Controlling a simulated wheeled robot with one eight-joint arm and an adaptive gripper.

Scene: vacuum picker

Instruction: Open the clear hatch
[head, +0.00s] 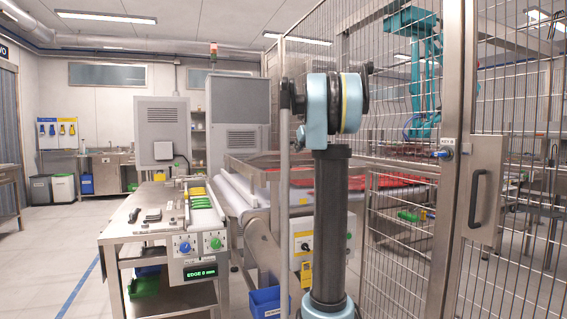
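I cannot make out a clear hatch for certain in the head view. A mesh safety fence (400,165) fills the right side, with a steel frame post (449,170). A steel panel with a dark upright handle (477,206) is set in the mesh at the far right. The panel looks closed. My own arm (333,200) stands upright in the middle of the view and hides part of the fence and the machine behind it. My gripper does not show, so I cannot see whether it is open or holds anything.
A steel workbench (140,231) with small tools and a control box stands left of my arm. A conveyor with a white roller (233,197) lies behind it. A teal robot arm (424,70) is inside the fence. A blue bin (265,302) sits low. Floor at left is clear.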

